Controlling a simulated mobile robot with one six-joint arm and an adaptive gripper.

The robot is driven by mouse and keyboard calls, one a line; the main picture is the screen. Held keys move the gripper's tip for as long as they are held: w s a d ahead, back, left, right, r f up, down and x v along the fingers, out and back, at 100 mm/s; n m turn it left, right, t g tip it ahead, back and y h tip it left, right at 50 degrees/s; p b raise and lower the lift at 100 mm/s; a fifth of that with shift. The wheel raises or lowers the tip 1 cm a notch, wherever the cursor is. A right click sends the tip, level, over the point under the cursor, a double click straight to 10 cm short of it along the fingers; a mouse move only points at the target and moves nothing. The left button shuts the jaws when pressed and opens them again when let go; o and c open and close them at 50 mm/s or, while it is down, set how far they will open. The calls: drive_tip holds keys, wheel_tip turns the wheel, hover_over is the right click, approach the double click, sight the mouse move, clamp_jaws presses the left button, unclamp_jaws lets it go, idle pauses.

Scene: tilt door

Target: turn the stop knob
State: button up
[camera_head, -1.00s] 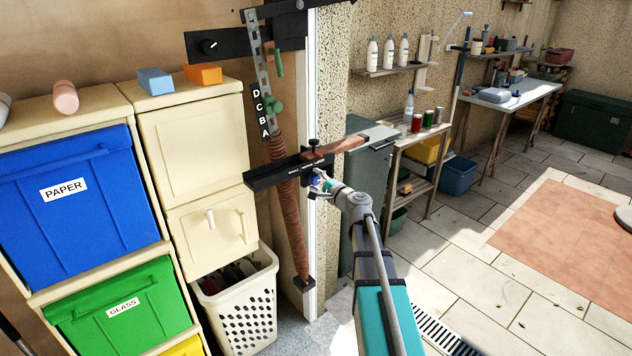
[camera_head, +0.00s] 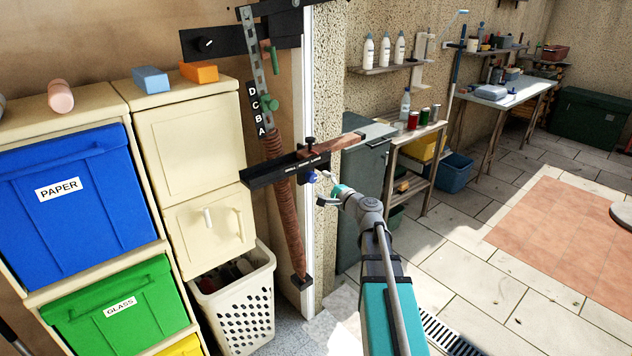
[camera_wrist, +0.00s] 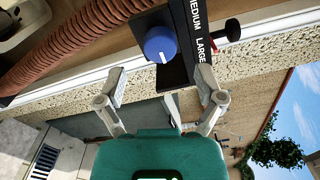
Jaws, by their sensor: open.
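A round blue knob (camera_wrist: 160,44) with a white pointer mark is on a black bracket in the wrist view. The blue knob (camera_head: 312,177) also shows under the black bar (camera_head: 285,170) in the head view. My gripper (camera_wrist: 161,76) is open and empty, its fingers spread below the knob and apart from it. In the head view my gripper (camera_head: 326,191) is just right of and below the knob. A small black knob (camera_wrist: 232,29) sticks out at the right. No label shows which is the stop knob.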

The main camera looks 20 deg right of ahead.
drive_tip(key=v, duration=0.7)
drive_tip(key=shift+w, duration=0.1)
idle(0.4)
drive_tip(key=s+a+f+n+g+y+p, duration=0.1)
drive_tip(key=s+a+f+n+g, duration=0.1)
drive_tip(key=a+f+n+g, duration=0.45)
drive_tip(key=s+a+f+n+g+y+p, duration=0.1)
drive_tip(key=s+a+n+g+p, duration=0.2)
drive_tip(key=a, duration=0.7)
drive_tip(key=s+a+f+n+g+h+p, duration=0.2)
drive_tip(key=s+f+n+g+h, duration=0.3)
drive_tip(key=s, duration=0.6)
drive_tip(key=a+n+g+h, duration=0.1)
drive_tip(key=n+g+h, duration=0.1)
drive_tip(key=n, duration=0.1)
drive_tip(key=shift+s+a+g+h, duration=0.2)
drive_tip(key=shift+s+g+h, duration=0.1)
drive_tip(key=shift+s+g, duration=0.05)
